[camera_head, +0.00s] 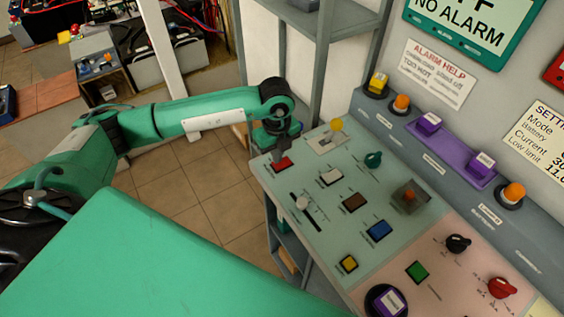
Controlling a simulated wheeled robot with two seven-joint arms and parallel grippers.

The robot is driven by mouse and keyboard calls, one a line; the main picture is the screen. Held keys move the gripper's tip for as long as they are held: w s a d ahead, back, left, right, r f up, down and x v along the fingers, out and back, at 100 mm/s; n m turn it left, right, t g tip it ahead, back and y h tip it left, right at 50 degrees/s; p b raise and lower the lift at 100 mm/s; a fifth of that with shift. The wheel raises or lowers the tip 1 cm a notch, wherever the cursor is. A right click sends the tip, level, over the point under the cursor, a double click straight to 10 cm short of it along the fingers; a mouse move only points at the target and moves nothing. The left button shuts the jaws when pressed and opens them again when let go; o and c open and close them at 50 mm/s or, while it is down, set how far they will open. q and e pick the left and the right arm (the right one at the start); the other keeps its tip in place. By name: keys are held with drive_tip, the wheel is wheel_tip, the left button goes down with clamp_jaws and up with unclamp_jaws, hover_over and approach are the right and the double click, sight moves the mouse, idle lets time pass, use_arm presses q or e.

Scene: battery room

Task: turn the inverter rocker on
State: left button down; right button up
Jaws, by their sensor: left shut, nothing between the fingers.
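My left gripper (279,154) points down at the far left corner of the sloping pale green control panel (318,212). It is shut and empty. Its fingertips are at a red switch (283,164) and hide part of it; I cannot tell whether they touch it. My right gripper is not in view.
A grey shelf frame (322,70) rises behind the gripper. Tiled floor lies left of the panel.

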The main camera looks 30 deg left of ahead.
use_arm(q)
drive_tip(key=shift+f+b, duration=0.75)
drive_tip(key=shift+f, duration=0.2)
idle(0.7)
drive_tip(key=shift+r, duration=0.1)
drive_tip(key=shift+r+p, duration=2)
drive_tip(key=shift+r, duration=1.45)
